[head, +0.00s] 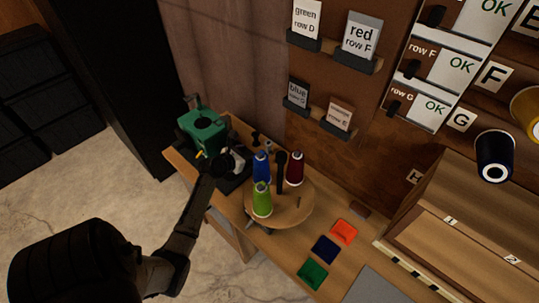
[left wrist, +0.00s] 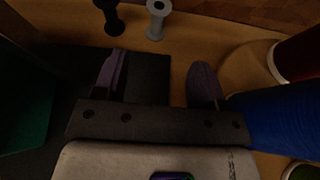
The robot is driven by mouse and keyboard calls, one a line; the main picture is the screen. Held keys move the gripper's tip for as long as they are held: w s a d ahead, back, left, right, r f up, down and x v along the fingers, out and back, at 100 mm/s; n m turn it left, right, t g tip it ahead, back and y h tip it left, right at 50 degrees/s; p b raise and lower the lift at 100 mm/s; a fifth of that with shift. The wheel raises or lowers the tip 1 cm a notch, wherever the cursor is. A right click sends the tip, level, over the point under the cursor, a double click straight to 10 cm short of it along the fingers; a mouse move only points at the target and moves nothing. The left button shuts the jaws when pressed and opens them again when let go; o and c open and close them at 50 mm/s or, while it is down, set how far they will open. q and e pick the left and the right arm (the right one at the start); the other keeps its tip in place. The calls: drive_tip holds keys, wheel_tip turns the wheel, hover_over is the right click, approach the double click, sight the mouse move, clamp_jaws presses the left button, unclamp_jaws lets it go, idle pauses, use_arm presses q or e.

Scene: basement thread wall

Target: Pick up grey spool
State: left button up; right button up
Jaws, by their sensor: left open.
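The grey spool (left wrist: 157,18) stands at the top of the left wrist view, beyond my fingertips and a little right of a black spool (left wrist: 110,18). In the head view the grey spool (head: 268,146) is small and hard to make out, near the wall behind the blue cone. My left gripper (head: 236,158) is over the bench between the green machine and the round stand. In the left wrist view its two dark fingers (left wrist: 157,80) are spread apart with nothing between them. The fingers are apart from the grey spool. My right gripper is in neither view.
A green machine (head: 203,130) stands left of the gripper. A round wooden stand (head: 283,213) with blue (head: 261,168), dark red (head: 295,168) and lime (head: 262,200) thread cones is close on the right. Coloured squares (head: 325,249) lie farther right on the bench.

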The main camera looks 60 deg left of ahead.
sight(266, 147)
use_arm(q)
drive_tip(key=shift+w+a+f, duration=0.2)
drive_tip(key=shift+w+a, duration=0.05)
drive_tip(key=shift+w, duration=0.15)
drive_tip(key=shift+n, duration=0.3)
drive_tip(key=b+x, duration=0.3)
drive_tip(key=x, duration=0.5)
drive_tip(key=shift+w+r, duration=0.15)
drive_tip(key=shift+w, duration=0.05)
drive_tip(key=shift+t, duration=0.3)
drive_tip(key=b+x, duration=0.2)
drive_tip(key=x, duration=0.2)
drive_tip(key=shift+a+f+b, duration=0.15)
drive_tip(key=shift+f+b, duration=0.15)
drive_tip(key=shift+b, duration=0.05)
drive_tip(key=shift+w+a+f, duration=0.1)
drive_tip(key=shift+w+f, duration=0.05)
drive_tip(key=shift+w, duration=0.3)
drive_tip(key=shift+c, duration=0.2)
drive_tip(key=c, duration=1)
drive_tip(key=shift+o, duration=0.2)
